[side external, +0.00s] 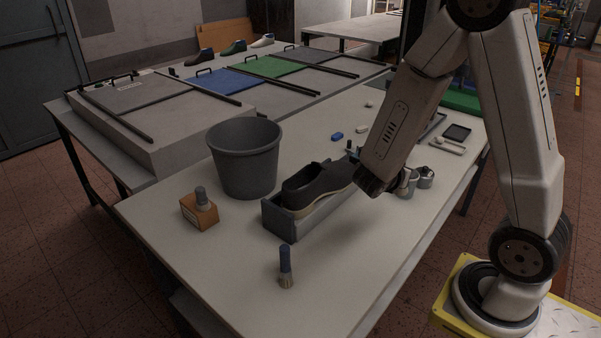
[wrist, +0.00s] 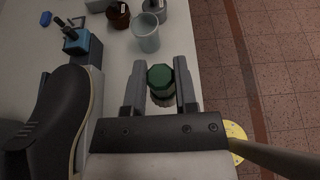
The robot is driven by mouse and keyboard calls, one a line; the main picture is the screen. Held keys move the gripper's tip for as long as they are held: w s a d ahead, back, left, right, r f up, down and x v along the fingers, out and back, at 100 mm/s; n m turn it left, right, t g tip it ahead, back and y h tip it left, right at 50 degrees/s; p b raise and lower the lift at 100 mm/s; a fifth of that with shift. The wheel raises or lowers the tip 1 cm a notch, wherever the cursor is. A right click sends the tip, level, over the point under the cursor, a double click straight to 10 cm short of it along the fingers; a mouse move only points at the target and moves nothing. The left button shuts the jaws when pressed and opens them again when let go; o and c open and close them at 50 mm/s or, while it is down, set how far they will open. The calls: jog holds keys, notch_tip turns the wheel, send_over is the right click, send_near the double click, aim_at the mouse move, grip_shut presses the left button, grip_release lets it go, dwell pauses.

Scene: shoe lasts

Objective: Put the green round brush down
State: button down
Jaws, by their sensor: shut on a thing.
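The green round brush (wrist: 160,79) shows in the wrist view, end-on, with its green handle toward the camera and pale bristles below. My gripper (wrist: 160,88) is shut on it, one finger on each side. In the side external view the end of my arm hangs over the table (side external: 215,285), right of the shoe; the brush cannot be made out there. I cannot tell how far the bristles are from the tabletop.
A dark shoe (side external: 318,186) sits in a grey holder (side external: 280,225) to the left. A cup (wrist: 145,34) is close ahead.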

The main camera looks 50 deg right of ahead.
jog(key=shift+f, duration=2.5)
jog(key=shift+f, duration=0.15)
jog(key=shift+f, duration=1.85)
jog(key=shift+f, duration=0.1)
jog(key=shift+f, duration=1.95)
jog(key=shift+c, duration=2)
grip_release()
jog(key=shift+f, duration=0.1)
